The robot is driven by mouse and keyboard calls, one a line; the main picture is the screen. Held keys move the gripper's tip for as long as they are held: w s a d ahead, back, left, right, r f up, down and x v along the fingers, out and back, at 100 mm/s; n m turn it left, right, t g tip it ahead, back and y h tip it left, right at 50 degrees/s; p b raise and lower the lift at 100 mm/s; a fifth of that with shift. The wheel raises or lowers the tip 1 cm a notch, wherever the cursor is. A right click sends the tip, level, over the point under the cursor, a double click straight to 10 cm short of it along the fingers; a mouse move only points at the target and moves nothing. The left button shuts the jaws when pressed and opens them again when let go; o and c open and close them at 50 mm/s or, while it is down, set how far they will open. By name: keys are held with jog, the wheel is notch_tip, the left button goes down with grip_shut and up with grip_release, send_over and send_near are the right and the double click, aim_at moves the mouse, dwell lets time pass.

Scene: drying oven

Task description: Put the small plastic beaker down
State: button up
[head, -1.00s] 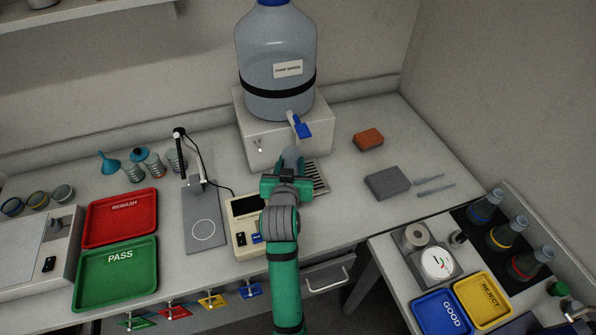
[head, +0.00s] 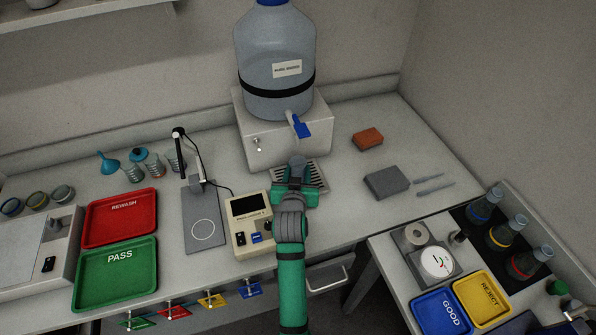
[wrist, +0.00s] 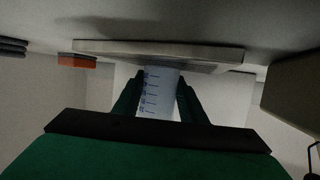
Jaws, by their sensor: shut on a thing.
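A small clear plastic beaker with blue graduation marks (wrist: 158,95) is held between the two fingers of my gripper (wrist: 158,100) in the wrist view. That view is upside down, so the bench is at its top. In the head view my gripper (head: 296,185) is over the slatted drip tray (head: 315,178), in front of the white stand. The beaker is mostly hidden there by my gripper. The beaker's end lies close to the tray edge (wrist: 150,48) in the wrist view; I cannot tell if they touch.
A large water bottle (head: 275,55) with a blue tap (head: 300,127) stands on the white stand (head: 255,140) behind. A cream meter (head: 247,225) is close on the left. A grey block (head: 387,182) and orange sponge (head: 368,139) lie right, with clear bench between.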

jog(key=o, duration=1.1)
jog(key=shift+f, duration=0.1)
jog(key=v, duration=1.2)
jog(key=shift+w, duration=0.1)
